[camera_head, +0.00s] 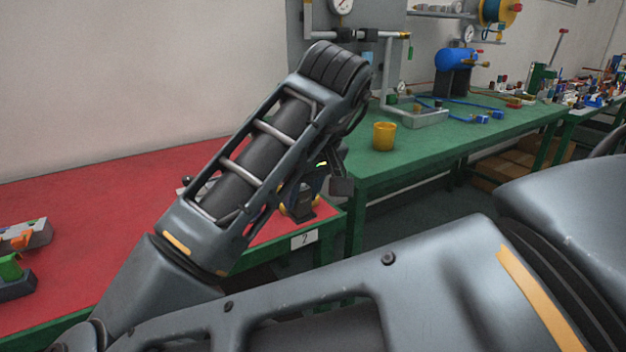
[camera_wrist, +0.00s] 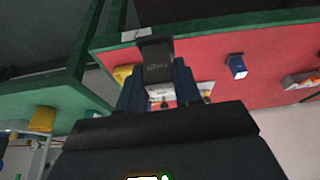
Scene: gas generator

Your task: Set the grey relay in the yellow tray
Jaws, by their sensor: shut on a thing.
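In the wrist view my gripper (camera_wrist: 158,78) is shut on the grey relay (camera_wrist: 157,62), a dark block between its two bluish fingers. It overlaps the front strip of the red-topped table in the picture; whether it touches anything below cannot be told. In the head view the arm covers most of the gripper, and a dark block, seemingly the relay (camera_head: 301,208), shows low near the table's right corner. A yellow thing (camera_wrist: 122,73), perhaps the yellow tray, shows partly beside the left finger. Its rest is hidden.
A yellow cup-like container (camera_head: 384,136) stands on the green table (camera_head: 440,150) to the right. A blue block (camera_wrist: 237,66) sits on the red table top (camera_head: 60,210). Other parts (camera_head: 25,235) lie at its left. A gap separates the tables' fronts.

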